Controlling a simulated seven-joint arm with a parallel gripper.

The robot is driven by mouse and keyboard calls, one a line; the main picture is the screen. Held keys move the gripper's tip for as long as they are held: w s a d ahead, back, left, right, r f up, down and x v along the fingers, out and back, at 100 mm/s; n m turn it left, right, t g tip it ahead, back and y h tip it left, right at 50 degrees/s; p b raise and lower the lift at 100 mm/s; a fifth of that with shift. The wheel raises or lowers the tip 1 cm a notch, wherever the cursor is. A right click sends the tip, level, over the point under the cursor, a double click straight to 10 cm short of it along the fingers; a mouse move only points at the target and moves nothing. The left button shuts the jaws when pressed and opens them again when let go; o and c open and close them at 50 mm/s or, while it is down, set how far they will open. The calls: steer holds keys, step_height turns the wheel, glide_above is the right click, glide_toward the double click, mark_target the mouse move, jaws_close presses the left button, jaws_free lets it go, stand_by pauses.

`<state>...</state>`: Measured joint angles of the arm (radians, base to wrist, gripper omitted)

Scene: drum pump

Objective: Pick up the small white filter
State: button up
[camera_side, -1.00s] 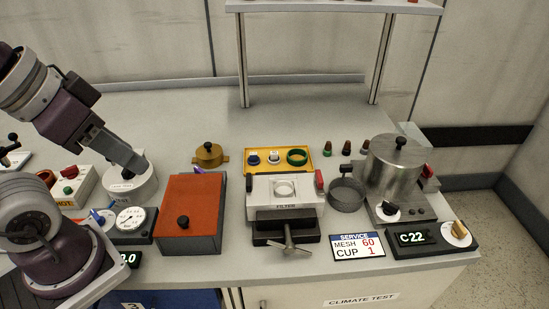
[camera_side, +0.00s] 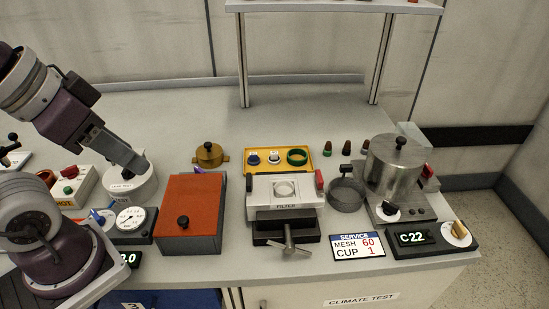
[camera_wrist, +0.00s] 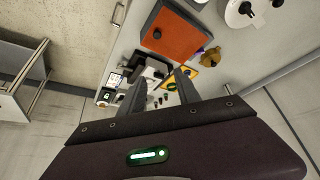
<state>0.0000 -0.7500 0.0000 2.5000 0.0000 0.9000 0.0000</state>
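A small white piece (camera_side: 274,158), which looks like the small white filter, sits in the yellow tray (camera_side: 249,171) in the side view. It lies between a blue piece (camera_side: 253,160) and a green ring (camera_side: 297,156). The block marked FILTER (camera_side: 312,198) stands in front of the tray, with a pale ring on top. My gripper (camera_side: 138,166) is far left of the tray, above or beside a white round vessel (camera_side: 148,185). In the wrist view my gripper (camera_wrist: 158,76) shows two fingers apart with nothing held. The filter is too small to make out there.
An orange-lidded box (camera_side: 193,200) stands between my gripper and the filter block. A brass pot (camera_side: 209,154) is behind it. A mesh cup (camera_side: 346,194) and a steel vessel (camera_side: 394,165) stand to the right. The back of the bench is clear, with a raised shelf (camera_side: 335,6) above.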

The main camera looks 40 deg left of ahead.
steer(key=m+g, duration=0.6)
steer(key=m, duration=0.3)
glide_above(274, 152)
steer(key=s, duration=0.1)
step_height(274, 152, down, 19)
steer(key=f, duration=0.4)
steer(key=w+f, duration=0.1)
steer(key=f, duration=0.2)
steer(key=shift+d, duration=0.1)
jaws_close()
